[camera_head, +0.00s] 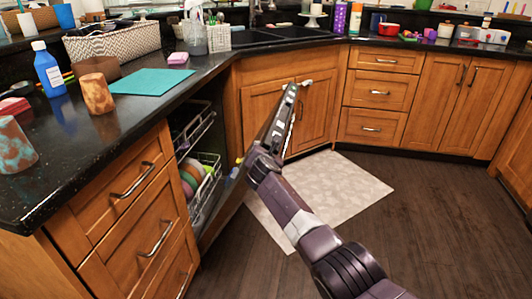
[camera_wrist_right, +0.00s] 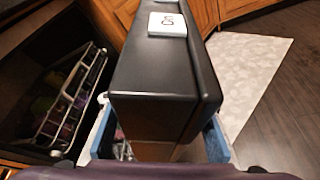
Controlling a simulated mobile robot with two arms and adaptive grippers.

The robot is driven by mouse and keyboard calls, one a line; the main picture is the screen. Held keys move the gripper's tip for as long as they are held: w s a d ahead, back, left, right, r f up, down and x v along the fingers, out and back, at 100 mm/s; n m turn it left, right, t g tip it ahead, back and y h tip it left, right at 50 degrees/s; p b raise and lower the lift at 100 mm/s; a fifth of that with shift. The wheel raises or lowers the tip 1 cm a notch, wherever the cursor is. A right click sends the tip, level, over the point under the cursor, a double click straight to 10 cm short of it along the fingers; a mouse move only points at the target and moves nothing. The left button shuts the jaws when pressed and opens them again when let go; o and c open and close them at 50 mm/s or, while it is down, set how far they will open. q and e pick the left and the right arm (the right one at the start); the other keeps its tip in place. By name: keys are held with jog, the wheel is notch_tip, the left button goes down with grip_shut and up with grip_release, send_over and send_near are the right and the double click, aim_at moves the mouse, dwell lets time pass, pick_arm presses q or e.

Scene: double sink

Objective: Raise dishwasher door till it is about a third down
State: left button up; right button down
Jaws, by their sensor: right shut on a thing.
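The dishwasher door (camera_head: 281,117) stands partly open and tilted outward from the left cabinet run, its dark top edge raised. In the right wrist view the door (camera_wrist_right: 160,75) shows its dark edge and a white label. My right gripper (camera_head: 262,163) is at the door's edge. In the wrist view its blue fingers (camera_wrist_right: 160,140) lie on both sides of the door, shut on it. The dishwasher racks (camera_head: 208,178) show in the opening, with colored plates (camera_head: 190,178) in the lower one. My left gripper is not in view.
A pale mat (camera_head: 335,190) lies on the dark wood floor (camera_head: 430,205) beyond the door. Wooden drawers (camera_head: 135,220) stand at the left. The black counter (camera_head: 100,150) above holds a teal board (camera_head: 138,82), cups and bottles. Floor at the right is clear.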

jog(key=c, duration=1.5)
grip_release()
jog(key=shift+s+a+r, duration=0.1)
jog(key=shift+a, duration=0.25)
jog(key=o, duration=0.3)
jog(key=shift+s+r, duration=0.2)
jog(key=shift+r, duration=0.05)
jog(key=shift+w+d+f, duration=0.1)
jog(key=shift+d, duration=0.1)
jog(key=shift+v, duration=6.05)
